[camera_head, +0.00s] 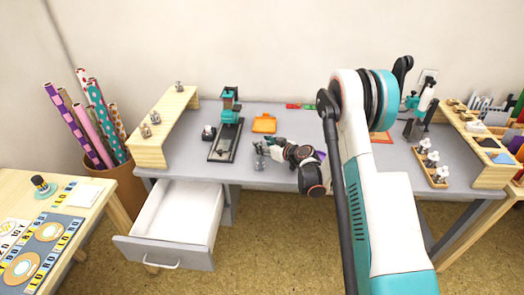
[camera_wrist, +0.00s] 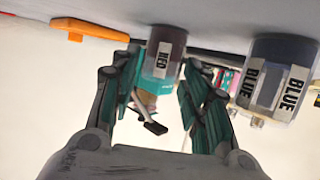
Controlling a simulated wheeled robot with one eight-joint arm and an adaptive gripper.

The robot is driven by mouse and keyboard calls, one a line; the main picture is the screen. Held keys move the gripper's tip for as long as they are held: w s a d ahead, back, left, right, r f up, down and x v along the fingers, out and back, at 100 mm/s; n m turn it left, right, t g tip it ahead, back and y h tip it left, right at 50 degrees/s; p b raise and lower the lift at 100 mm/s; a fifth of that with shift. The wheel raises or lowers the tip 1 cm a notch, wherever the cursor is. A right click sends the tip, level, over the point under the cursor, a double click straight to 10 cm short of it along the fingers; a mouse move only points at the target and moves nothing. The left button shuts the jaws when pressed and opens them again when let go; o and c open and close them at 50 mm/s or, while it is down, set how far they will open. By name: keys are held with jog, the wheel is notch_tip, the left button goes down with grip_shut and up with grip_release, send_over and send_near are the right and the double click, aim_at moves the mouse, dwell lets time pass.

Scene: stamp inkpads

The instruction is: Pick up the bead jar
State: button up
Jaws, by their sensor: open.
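My gripper (camera_head: 267,148) reaches over the middle of the grey desk. In the wrist view my gripper (camera_wrist: 162,68) is open, with a jar labelled RED (camera_wrist: 165,45) showing between its fingertips. That jar has a dark red upper part in the picture; I cannot tell whether the fingers touch it. A clear jar labelled BLUE (camera_wrist: 275,75), with dark blue contents, stands to the right, outside the fingers. I cannot tell which jar is the bead jar. In the head view a small glassy thing (camera_head: 260,163) shows by the fingertips, partly hidden.
An orange tray (camera_head: 264,123) lies behind my gripper. A teal stamp press (camera_head: 229,115) stands to the left, with a small jar (camera_head: 208,133) beside it. A wooden shelf (camera_head: 170,112) bears several small items. A white drawer (camera_head: 180,218) hangs open at the front left.

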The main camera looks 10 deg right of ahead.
jog(key=c, duration=0.8)
jog(key=shift+r, duration=0.2)
notch_tip(320, 180, up, 19)
jog(key=p, duration=0.6)
jog(key=s+r+m+h, duration=0.1)
jog(key=s+r, duration=0.3)
jog(key=s, duration=0.6)
jog(key=s+r+m+t+h, duration=0.1)
jog(key=s+r, duration=0.3)
jog(key=s, duration=0.7)
